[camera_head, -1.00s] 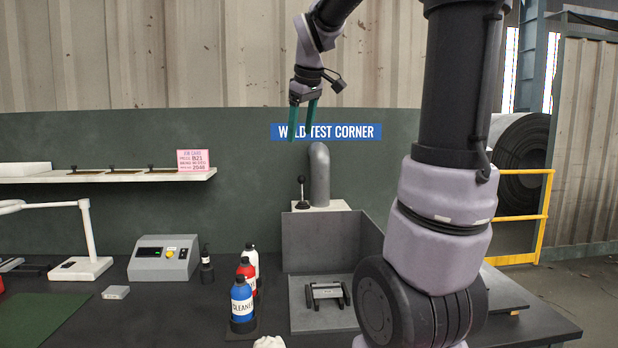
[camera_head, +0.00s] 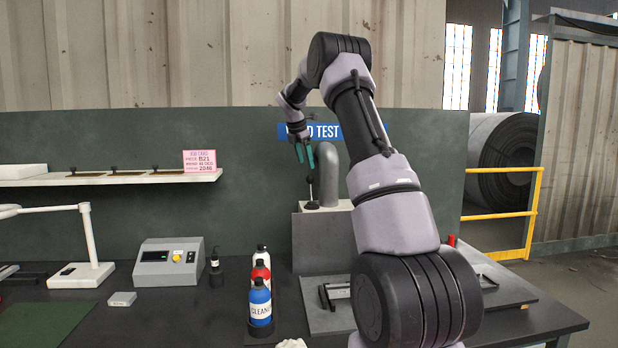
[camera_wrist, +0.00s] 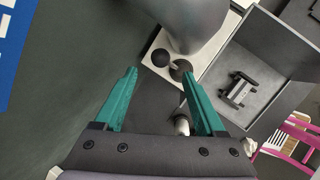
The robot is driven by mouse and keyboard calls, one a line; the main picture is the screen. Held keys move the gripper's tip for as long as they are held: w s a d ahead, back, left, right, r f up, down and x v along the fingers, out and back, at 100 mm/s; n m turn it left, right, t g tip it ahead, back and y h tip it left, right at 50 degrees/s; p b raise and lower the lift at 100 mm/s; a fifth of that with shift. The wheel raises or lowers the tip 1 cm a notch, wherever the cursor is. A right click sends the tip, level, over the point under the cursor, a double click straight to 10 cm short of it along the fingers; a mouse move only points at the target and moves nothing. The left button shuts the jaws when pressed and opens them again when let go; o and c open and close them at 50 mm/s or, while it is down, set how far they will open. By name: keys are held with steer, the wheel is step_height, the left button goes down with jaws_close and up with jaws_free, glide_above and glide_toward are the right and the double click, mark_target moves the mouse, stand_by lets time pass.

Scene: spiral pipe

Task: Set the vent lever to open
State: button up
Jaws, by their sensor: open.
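The vent lever (camera_head: 309,188) is a thin rod on a round black base, standing on top of the grey box beside a grey bent pipe (camera_head: 328,172). In the wrist view its black ball knob (camera_wrist: 161,57) and black base show just beyond my fingertips. My gripper (camera_head: 304,156) has green fingers, points down and is open and empty. In the head view the fingers overlap the top of the lever, so its knob is hidden there. In the wrist view the knob lies ahead of the gap between the fingers (camera_wrist: 160,88), not clearly between them.
The weld booth box (camera_head: 320,245) stands under the lever, with a black-handled fixture (camera_head: 338,292) before it. Bottles (camera_head: 260,302), a control box (camera_head: 168,262) and a white lamp (camera_head: 88,245) stand to the left. A shelf (camera_head: 110,179) hangs on the wall at left.

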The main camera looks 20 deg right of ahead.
mark_target(311, 188)
steer(key=x, duration=0.7)
steer(key=shift+w+f, duration=0.1)
steer(key=shift+f, duration=0.2)
jaws_close()
stand_by(1.0)
